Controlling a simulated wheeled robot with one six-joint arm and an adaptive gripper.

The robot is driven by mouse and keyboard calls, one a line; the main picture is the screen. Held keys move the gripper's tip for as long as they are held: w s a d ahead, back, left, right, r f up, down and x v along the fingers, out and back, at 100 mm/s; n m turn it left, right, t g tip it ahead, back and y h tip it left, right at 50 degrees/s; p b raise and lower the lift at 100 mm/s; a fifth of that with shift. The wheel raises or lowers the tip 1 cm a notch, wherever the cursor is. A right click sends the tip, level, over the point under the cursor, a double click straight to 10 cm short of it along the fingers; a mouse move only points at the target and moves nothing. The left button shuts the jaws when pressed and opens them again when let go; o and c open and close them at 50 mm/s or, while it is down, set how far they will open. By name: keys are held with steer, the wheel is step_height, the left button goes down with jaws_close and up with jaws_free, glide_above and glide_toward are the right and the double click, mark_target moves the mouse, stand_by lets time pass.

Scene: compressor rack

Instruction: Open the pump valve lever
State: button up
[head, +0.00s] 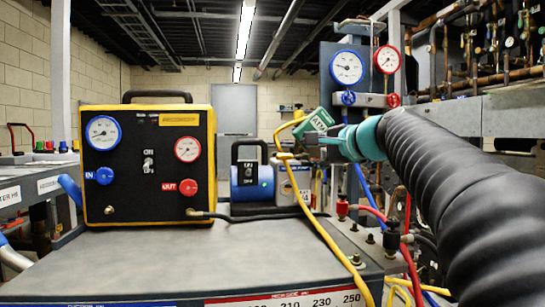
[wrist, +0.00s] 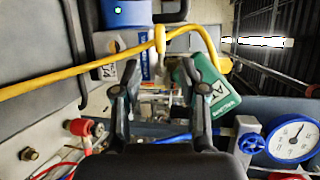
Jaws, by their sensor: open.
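The pump (head: 252,182) is a blue unit with a black handle and a switch plate, at the middle of the head view. Its blue end shows at the top of the wrist view (wrist: 125,12). A pale block with a V4 tag (head: 304,195) stands at its right, with a yellow hose over it. My gripper (head: 310,141) is level with the hose top, right of the pump. In the wrist view its dark fingers (wrist: 157,92) are apart, with nothing clearly held. Small metal fittings show between and beyond them. I cannot make out a valve lever for certain.
A green tag (wrist: 203,90) hangs close by the right finger in the wrist view. A yellow-black recovery unit (head: 148,164) stands left on the grey bench (head: 200,262). Blue (head: 348,67) and red (head: 388,59) gauges stand behind my arm. The yellow hose (wrist: 55,82) crosses nearby.

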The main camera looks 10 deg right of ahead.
mark_target(285, 156)
steer(key=x, duration=0.9)
steer(key=shift+a+f, duration=0.1)
steer(key=shift+a, duration=0.05)
jaws_close()
